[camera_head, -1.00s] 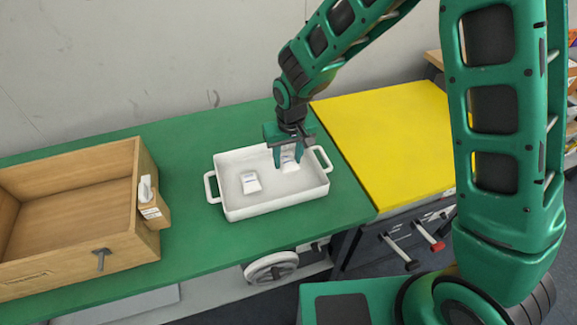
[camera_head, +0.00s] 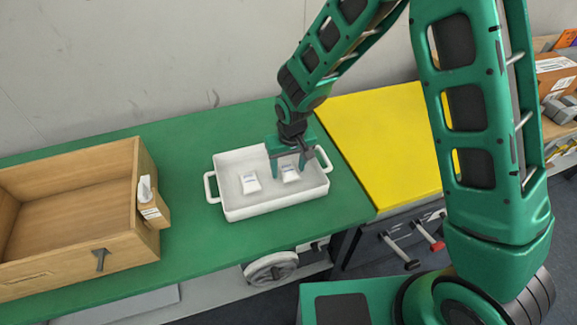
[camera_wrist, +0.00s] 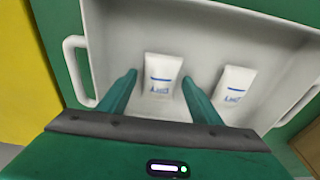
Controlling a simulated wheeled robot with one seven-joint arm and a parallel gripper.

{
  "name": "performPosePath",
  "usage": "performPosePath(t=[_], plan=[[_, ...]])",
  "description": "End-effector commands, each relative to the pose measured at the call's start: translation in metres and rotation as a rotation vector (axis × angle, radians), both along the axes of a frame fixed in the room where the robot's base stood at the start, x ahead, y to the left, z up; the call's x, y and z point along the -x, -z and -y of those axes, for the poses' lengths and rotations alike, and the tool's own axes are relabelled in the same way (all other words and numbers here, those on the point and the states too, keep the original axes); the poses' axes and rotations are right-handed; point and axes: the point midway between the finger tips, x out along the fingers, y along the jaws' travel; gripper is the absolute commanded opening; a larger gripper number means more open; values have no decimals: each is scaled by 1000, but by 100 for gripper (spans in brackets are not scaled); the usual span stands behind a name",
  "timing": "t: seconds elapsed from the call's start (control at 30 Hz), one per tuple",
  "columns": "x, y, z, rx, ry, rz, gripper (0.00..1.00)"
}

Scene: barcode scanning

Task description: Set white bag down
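A white bag (camera_head: 290,175) with blue print rests in the right part of the white tray (camera_head: 255,209). It also shows in the wrist view (camera_wrist: 161,76). My gripper (camera_head: 288,172) is low over this bag, with one finger on each side. In the wrist view the fingers (camera_wrist: 160,80) are spread wider than the bag, with the right fingertip close to its edge. A second white bag (camera_head: 250,183) lies to the left in the same tray and shows at the right in the wrist view (camera_wrist: 234,91).
The tray has a handle at each end and stands on the green table (camera_head: 190,210). A yellow surface (camera_head: 375,140) is to the right.

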Motion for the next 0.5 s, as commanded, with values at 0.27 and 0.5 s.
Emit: performPosePath(t=[0.27,0.5], plan=[[0,-4,-1,-1,-1,1,59],[4,-36,0,-2,-1,5,59]])
